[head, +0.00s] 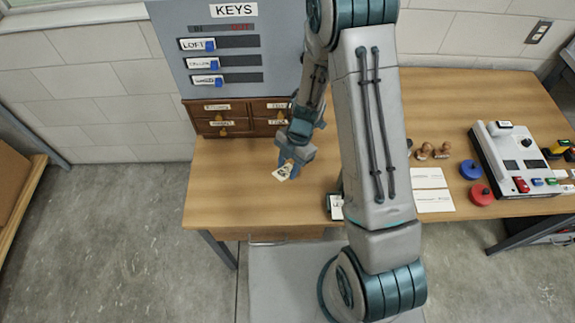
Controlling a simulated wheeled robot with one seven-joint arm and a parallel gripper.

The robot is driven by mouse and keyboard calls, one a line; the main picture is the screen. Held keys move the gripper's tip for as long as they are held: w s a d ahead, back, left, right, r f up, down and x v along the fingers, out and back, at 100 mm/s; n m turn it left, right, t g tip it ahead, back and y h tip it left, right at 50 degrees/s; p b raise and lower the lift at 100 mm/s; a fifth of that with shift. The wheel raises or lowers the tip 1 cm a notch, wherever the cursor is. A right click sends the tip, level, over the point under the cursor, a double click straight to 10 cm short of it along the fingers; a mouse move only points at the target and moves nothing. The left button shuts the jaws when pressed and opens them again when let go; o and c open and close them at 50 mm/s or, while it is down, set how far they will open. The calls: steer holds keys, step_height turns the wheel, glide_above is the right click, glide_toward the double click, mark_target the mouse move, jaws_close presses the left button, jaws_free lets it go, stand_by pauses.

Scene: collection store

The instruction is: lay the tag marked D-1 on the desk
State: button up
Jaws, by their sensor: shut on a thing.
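My gripper (289,163) is at the left part of the wooden desk (232,178), in front of the small drawers. Its fingers are shut on a small pale tag (283,172) with dark marking, too small to read. The tag hangs tilted at the fingertips, over the desk top. I cannot tell whether it touches the desk. My arm hides the middle of the desk.
A grey KEYS board (219,75) with sliders stands behind a wooden drawer unit (238,115). Right of my arm lie white papers (432,200), stamps (432,151), red (481,194) and blue (471,169) round things and a grey console (515,165). The desk's front left is clear.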

mark_target(289, 170)
step_height(289, 170, down, 3)
steer(key=shift+b, duration=1.25)
steer(key=shift+f, duration=1.35)
steer(key=o, duration=1)
steer(key=v, duration=1.3)
steer(key=shift+w+r, duration=0.1)
steer(key=shift+r, duration=0.3)
